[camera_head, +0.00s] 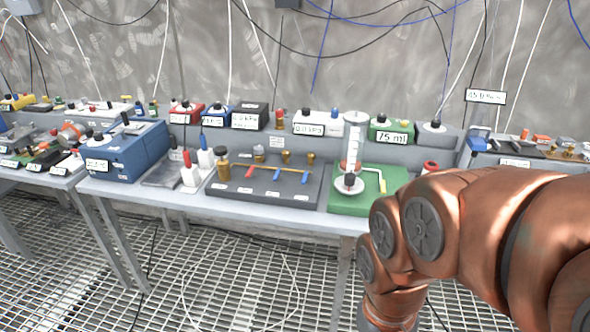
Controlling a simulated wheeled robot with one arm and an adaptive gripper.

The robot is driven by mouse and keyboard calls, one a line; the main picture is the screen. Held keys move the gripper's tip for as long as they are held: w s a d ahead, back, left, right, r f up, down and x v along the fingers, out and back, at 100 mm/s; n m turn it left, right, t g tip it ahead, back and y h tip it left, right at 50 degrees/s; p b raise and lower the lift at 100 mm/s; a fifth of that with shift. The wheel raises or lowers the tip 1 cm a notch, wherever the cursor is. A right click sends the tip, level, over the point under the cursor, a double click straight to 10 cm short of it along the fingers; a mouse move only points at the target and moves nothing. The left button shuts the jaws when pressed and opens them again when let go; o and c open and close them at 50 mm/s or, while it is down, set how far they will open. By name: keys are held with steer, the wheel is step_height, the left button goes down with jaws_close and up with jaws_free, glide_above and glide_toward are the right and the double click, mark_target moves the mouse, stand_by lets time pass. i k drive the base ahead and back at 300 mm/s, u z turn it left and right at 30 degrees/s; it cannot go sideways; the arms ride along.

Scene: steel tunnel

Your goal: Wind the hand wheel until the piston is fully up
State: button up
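A green base (378,178) stands on the bench right of the middle. An upright clear cylinder with scale marks (354,145) rises from it; the piston inside is too small to make out. A pale round disc with a dark knob (347,187), which looks like the hand wheel, sits low at the cylinder's front. A thin yellow tube (382,182) bends down beside it. A green box behind reads "75 ml" (391,138). My copper-coloured arm enters from the right and bends down in front of the bench, right of the green base. My gripper is out of view.
A dark board with coloured valve levers (265,187) stands just left of the green base. A blue box (125,152) is further left. A red part (430,167) is partly hidden by my arm.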

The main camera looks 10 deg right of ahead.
mark_target(348, 183)
steer(key=u, duration=0.2)
steer(key=i, duration=0.95)
steer(key=z, duration=0.25)
